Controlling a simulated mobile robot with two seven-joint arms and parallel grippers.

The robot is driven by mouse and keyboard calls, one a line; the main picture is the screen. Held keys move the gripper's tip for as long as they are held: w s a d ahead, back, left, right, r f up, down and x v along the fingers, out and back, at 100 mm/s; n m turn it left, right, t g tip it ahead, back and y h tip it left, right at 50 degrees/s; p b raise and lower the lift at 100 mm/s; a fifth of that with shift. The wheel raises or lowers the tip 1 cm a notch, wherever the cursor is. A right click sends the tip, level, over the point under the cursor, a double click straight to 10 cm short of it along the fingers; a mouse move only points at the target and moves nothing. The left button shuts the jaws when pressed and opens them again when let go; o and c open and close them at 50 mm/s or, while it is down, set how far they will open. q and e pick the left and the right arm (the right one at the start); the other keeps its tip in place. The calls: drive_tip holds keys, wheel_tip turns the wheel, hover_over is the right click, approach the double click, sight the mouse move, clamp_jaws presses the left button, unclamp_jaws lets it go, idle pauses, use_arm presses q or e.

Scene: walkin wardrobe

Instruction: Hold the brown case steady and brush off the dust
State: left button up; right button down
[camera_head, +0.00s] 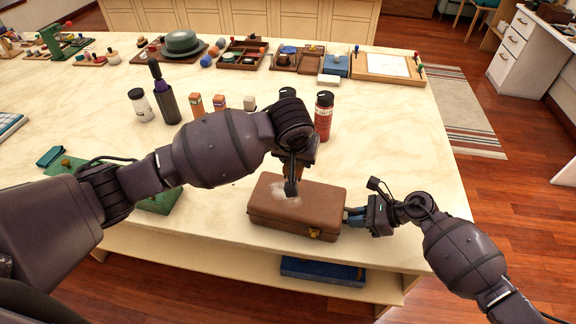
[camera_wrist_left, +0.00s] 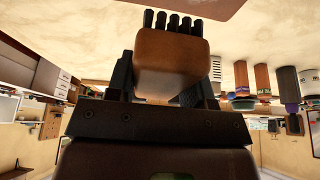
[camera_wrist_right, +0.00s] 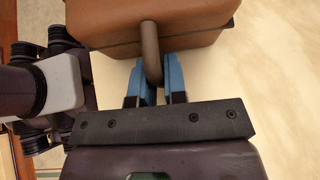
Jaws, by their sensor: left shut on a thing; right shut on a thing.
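The brown case (camera_head: 322,198) lies flat and closed near the table's front edge, with a brass latch (camera_head: 314,233) on its front. Pale dust (camera_head: 281,190) shows on its lid. My left gripper (camera_head: 297,165) is shut on a brush with a brown wooden block (camera_wrist_left: 170,62) and black bristles (camera_wrist_left: 173,22). The bristles are over the lid by the dust; I cannot tell whether they touch it. My right gripper (camera_head: 354,216) is at the case's right end. In the right wrist view its blue fingers are shut on the case's handle (camera_wrist_right: 151,50).
A red-labelled spray can (camera_head: 323,117) stands behind the case. A green case (camera_head: 160,202) lies partly behind my left arm. The marble tabletop (camera_head: 400,150) is clear at right.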

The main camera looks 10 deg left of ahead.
use_arm(q)
drive_tip(key=m+h, duration=0.1)
drive_tip(key=m, duration=0.2)
drive_tip(key=d+m+h, duration=0.1)
drive_tip(key=m, duration=0.2)
drive_tip(key=shift+f+g, duration=0.15)
drive_tip(key=shift+g, duration=0.25)
drive_tip(key=m, duration=0.2)
drive_tip(key=m+g+h, duration=0.1)
drive_tip(key=m, duration=0.1)
drive_tip(key=d+m, duration=0.1)
drive_tip(key=m, duration=0.1)
drive_tip(key=shift+s+g+h, duration=0.25)
drive_tip(key=shift+g+h, duration=0.15)
drive_tip(key=m+g, duration=0.1)
drive_tip(key=m, duration=0.3)
drive_tip(key=s+m+g, duration=0.1)
drive_tip(key=m+g, duration=0.1)
drive_tip(key=m, duration=0.3)
drive_tip(key=m+g, duration=0.2)
drive_tip(key=m, duration=0.2)
drive_tip(key=shift+s+d+f+m+y, duration=0.2)
drive_tip(key=shift+s+f+m+y, duration=0.1)
drive_tip(key=shift+s+y, duration=0.1)
